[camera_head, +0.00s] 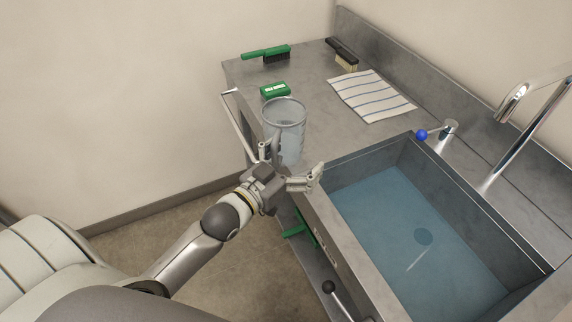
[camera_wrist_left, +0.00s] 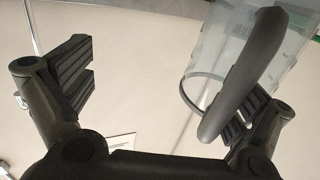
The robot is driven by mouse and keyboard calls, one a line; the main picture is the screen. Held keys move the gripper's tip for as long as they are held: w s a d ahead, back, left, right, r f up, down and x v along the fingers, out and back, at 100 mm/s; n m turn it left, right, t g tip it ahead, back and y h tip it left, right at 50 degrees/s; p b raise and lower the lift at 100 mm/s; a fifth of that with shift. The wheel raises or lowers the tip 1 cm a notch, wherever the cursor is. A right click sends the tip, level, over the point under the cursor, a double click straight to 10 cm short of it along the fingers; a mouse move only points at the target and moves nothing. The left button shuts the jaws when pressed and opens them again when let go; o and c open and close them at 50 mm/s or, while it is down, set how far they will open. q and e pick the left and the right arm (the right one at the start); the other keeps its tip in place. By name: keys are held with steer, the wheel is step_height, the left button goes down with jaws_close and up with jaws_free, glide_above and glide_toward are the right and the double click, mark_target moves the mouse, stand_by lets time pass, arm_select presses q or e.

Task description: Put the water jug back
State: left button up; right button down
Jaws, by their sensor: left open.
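The clear water jug (camera_head: 285,118) has a grey rim and handle. It appears upright at the left front edge of the steel counter, left of the sink; its base is partly hidden by my gripper. My left gripper (camera_head: 290,166) is open right in front of the jug, with its fingers spread. In the left wrist view, the jug's translucent body (camera_wrist_left: 222,40) and dark grey handle (camera_wrist_left: 246,78) are at the upper right. The handle overlaps the right finger of my left gripper (camera_wrist_left: 165,88); I cannot tell whether they touch. My right gripper is not in view.
A sink (camera_head: 410,235) holding water is at the right, with a faucet (camera_head: 535,120) and a blue-knobbed lever (camera_head: 422,135). A striped cloth (camera_head: 371,95), green box (camera_head: 275,91), green brush (camera_head: 268,54) and dark brush (camera_head: 342,52) lie on the counter (camera_head: 312,72). A rail runs along its left edge.

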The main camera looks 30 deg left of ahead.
arm_select(q)
steer(key=v, duration=0.4)
jaws_close()
stand_by(0.9)
